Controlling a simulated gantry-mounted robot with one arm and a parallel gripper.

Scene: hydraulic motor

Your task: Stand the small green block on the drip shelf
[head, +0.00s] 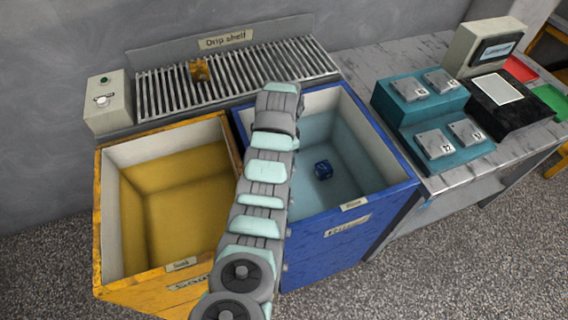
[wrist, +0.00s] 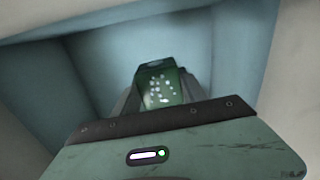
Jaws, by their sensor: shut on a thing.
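The small green block (wrist: 157,88) is between the fingers of my gripper (wrist: 154,96) in the wrist view, with pale specks on its face. The gripper is shut on it. Pale blue walls surround them, matching the inside of the blue bin (head: 402,190). In the head view my arm hides both gripper and block. The drip shelf (head: 290,62) is a slatted metal rack at the back, under a "Drip shelf" label. A small orange-brown block (head: 200,70) is on its left part; the slats to the right look bare.
A dark blue block (head: 323,169) lies in the blue bin. A yellow bin (head: 108,230) stands to its left and looks empty where visible. A grey switch box (head: 107,101) stands left of the shelf. A teal stepped stand (head: 415,125) is on the bench at right.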

